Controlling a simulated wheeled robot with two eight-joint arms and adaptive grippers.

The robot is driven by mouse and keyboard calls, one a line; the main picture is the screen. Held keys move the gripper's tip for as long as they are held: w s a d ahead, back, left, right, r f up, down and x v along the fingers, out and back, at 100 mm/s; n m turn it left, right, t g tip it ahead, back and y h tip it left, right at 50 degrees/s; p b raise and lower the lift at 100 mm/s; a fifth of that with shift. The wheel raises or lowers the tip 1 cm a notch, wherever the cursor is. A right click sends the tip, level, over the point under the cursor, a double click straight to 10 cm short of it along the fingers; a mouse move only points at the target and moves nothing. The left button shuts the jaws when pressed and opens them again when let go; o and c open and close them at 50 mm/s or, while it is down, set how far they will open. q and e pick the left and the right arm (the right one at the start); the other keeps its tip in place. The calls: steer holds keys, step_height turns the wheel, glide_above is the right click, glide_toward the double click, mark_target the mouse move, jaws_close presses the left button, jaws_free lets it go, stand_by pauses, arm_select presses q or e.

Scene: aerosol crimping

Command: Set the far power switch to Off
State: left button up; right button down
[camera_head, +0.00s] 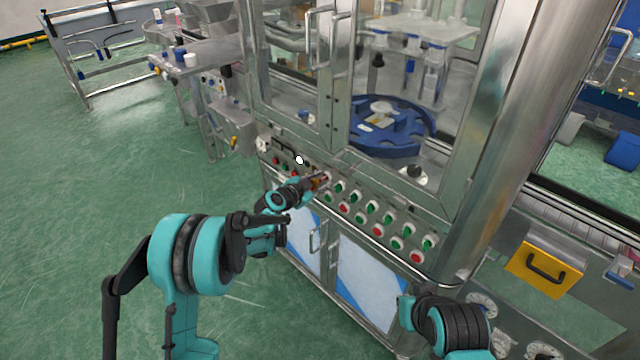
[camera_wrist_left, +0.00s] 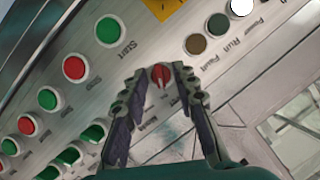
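A red rotary switch (camera_wrist_left: 160,75) with a pale, roughly upright bar across its face sits on the machine's control panel (camera_wrist_left: 135,62). Its printed label is too small and partly covered to read. My left gripper (camera_wrist_left: 160,80) has one fingertip on each side of this switch, very close to it. A small gap shows beside the knob, and no firm contact is visible. In the head view my left gripper (camera_head: 317,184) reaches the panel and hides the switch.
Several green (camera_wrist_left: 109,31) and red (camera_wrist_left: 75,68) buttons line the panel beside the gripper. A lit white lamp (camera_head: 299,160) and dark lamps lie beyond the switch. Glass doors and a blue rotary table (camera_head: 385,142) are above; cabinet doors (camera_head: 370,283) are below.

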arm_select(q)
steer(key=shift+d, duration=0.1)
jaws_close()
steer(key=shift+w+g, duration=0.1)
steer(key=shift+g, duration=0.2)
steer(key=n+g+h, duration=0.1)
steer(key=n, duration=0.1)
steer(key=n+g+h+p, duration=0.1)
steer(key=n, duration=0.2)
steer(key=n+g+h, duration=0.1)
steer(key=n+h, duration=0.1)
steer(key=n, duration=0.1)
steer(key=shift+w+a+g, duration=0.25)
steer(key=shift+a+g, duration=0.05)
steer(key=shift+a, duration=0.05)
stand_by(0.6)
jaws_free()
